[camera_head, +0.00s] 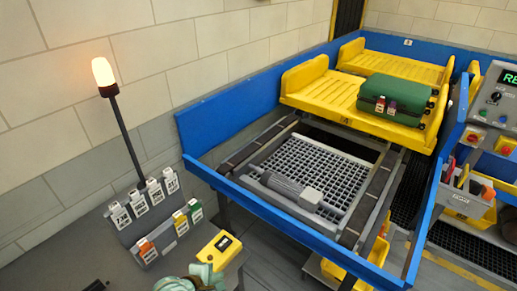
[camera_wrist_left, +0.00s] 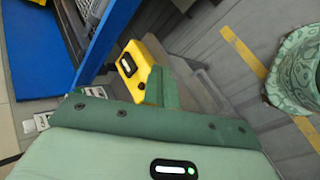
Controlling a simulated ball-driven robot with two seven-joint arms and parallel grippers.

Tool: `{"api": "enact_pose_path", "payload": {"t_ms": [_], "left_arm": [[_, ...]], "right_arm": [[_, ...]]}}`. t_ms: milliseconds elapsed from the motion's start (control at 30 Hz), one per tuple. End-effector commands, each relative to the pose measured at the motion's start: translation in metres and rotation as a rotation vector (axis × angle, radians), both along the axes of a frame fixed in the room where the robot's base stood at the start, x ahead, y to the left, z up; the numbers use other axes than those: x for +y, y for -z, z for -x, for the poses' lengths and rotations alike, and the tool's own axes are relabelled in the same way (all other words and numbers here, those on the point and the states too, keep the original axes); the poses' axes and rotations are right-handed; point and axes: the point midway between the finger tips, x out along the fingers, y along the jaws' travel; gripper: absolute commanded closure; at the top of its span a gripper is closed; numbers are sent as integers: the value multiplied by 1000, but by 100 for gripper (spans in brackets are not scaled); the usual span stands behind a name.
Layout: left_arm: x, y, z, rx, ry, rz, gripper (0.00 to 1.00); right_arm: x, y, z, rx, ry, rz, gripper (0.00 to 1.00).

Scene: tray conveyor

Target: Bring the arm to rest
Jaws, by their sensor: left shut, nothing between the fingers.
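My left gripper (camera_head: 204,274) shows only in part at the bottom edge of the head view, just in front of a yellow box with a dark display (camera_head: 220,248). In the left wrist view the gripper's green fingers (camera_wrist_left: 164,88) are together with nothing between them. The same yellow box (camera_wrist_left: 132,65) appears just beyond the fingers there; I cannot tell whether they touch it. My right gripper is not in view.
A grey tag rack (camera_head: 150,220) and a lit lamp post (camera_head: 125,130) stand at the left. The blue-framed conveyor (camera_head: 290,228) holds yellow trays (camera_head: 335,95), the nearer carrying a green suitcase (camera_head: 395,97). A control panel (camera_head: 495,98) is at the right.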

Motion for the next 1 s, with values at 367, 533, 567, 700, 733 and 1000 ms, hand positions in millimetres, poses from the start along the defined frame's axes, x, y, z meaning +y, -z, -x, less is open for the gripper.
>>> {"api": "enact_pose_path", "payload": {"t_ms": [367, 533, 567, 700, 733, 1000], "left_arm": [[10, -47, 47, -250, 549, -571, 100], [47, -85, 74, -322, 863, -978, 100], [55, -92, 79, -322, 914, -1046, 100], [93, -123, 102, -285, 1135, -1325, 100], [101, -129, 107, -268, 1177, -1377, 100], [162, -184, 150, -66, 1516, -1708, 100]], "right_arm": [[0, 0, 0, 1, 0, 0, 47], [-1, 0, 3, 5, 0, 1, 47], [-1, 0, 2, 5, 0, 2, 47], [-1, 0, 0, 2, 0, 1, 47], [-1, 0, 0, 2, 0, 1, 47], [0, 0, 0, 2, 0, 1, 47]]}}
